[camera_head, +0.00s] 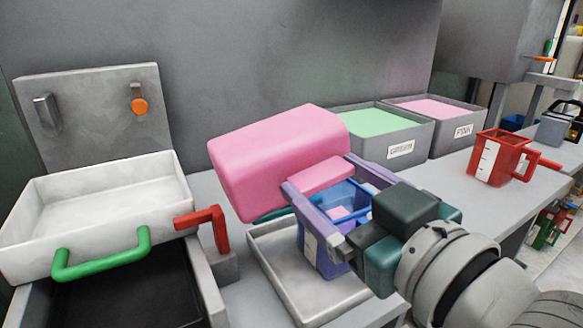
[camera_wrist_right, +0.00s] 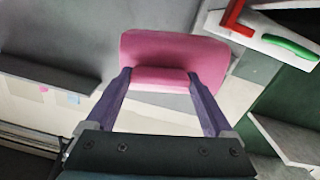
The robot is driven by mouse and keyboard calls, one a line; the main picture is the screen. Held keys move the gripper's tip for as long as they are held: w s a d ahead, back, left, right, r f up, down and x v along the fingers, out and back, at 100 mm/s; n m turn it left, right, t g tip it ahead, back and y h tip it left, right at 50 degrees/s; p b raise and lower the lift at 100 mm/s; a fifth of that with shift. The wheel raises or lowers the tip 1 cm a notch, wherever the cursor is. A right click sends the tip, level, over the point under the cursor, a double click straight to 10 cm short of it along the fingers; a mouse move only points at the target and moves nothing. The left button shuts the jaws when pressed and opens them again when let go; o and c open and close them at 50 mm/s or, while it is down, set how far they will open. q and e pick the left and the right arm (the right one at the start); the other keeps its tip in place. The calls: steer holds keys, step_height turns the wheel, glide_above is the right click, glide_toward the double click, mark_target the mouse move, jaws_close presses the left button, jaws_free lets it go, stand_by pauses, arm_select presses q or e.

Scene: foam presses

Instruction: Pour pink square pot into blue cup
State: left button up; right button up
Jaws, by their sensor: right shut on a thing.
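The pink square pot (camera_head: 275,150) is tilted in the air, its wide body up and to the left of my right gripper. My right gripper (camera_head: 321,174) is shut on the pot's pink handle block; the wrist view also shows the pot (camera_wrist_right: 170,50) between its purple fingers. The blue cup (camera_head: 318,258), with a white label, stands upright below the pot and gripper on a grey tray (camera_head: 335,309). The gripper partly hides the cup. Pinkish patches show inside it; I cannot tell how full it is. My left gripper is not in view.
Two grey bins stand behind, one with green (camera_head: 372,122) and one with pink (camera_head: 432,108) content. A red jug (camera_head: 500,158) stands at the right. At the left is a white press pan (camera_head: 100,215) with a green handle, with a red handle (camera_head: 205,222) beside it.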

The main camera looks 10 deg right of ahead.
steer(key=shift+d+f+m, duration=0.15)
steer(key=shift+f+m, duration=0.25)
steer(key=shift+m, duration=0.1)
steer(key=shift+f, duration=0.1)
